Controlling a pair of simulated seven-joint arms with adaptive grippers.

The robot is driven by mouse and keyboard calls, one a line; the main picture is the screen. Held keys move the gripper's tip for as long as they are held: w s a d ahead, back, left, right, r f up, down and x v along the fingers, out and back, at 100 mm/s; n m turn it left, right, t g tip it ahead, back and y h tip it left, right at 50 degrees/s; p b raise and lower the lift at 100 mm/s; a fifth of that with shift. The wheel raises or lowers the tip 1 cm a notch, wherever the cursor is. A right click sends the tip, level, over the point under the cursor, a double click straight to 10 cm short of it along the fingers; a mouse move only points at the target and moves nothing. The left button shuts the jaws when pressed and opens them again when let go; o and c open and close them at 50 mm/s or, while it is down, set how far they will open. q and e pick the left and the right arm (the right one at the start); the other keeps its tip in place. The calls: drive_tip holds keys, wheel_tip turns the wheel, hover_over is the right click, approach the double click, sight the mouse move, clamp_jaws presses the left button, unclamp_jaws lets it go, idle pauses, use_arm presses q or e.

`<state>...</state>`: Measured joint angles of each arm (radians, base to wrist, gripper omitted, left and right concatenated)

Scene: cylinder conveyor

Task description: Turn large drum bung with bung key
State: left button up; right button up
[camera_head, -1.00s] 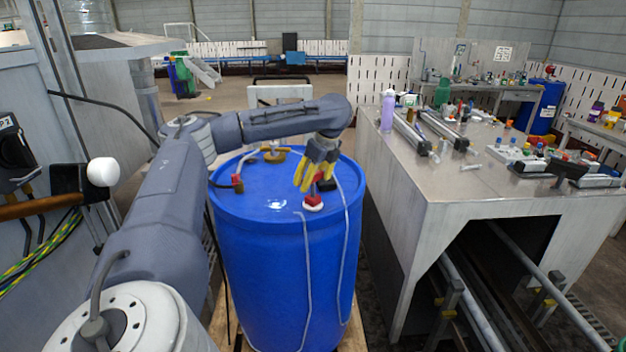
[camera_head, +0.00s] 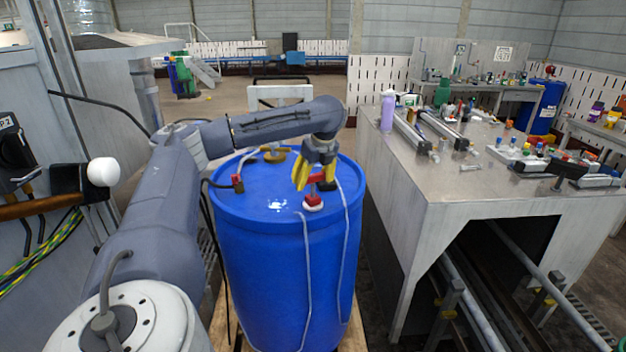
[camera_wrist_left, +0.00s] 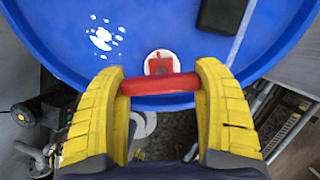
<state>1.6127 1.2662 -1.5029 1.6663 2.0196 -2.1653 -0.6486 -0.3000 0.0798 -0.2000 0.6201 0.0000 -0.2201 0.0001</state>
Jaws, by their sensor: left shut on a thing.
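The large blue drum (camera_head: 255,260) stands upright on a wooden pallet. A white bung (camera_head: 313,208) with a red part on it sits near the lid's front edge; it also shows in the left wrist view (camera_wrist_left: 151,68). The bung key is red with a crossbar handle (camera_head: 318,178), standing over the bung. My left gripper (camera_head: 301,178) has yellow fingers shut on the two ends of this red bar (camera_wrist_left: 160,85). The key's lower end overlaps the bung in both views, so I cannot tell how it seats. My right gripper is not in view.
A brass-coloured fitting (camera_head: 275,155), a small red fitting (camera_head: 238,184) and a black block (camera_head: 322,187) are on the lid. Thin pale lines run down the drum's front. A metal workbench (camera_head: 480,185) with several small parts stands close on the right.

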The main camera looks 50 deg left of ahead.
use_arm(q)
drive_tip(key=m+t, duration=0.1)
drive_tip(key=m, duration=0.1)
drive_tip(key=shift+m, duration=0.7)
drive_tip(key=shift+m+t+h, duration=0.5)
drive_tip(key=shift+m, duration=1.2)
drive_tip(key=shift+r+n, duration=0.1)
drive_tip(key=shift+n, duration=0.2)
drive_tip(key=shift+r, duration=2.15)
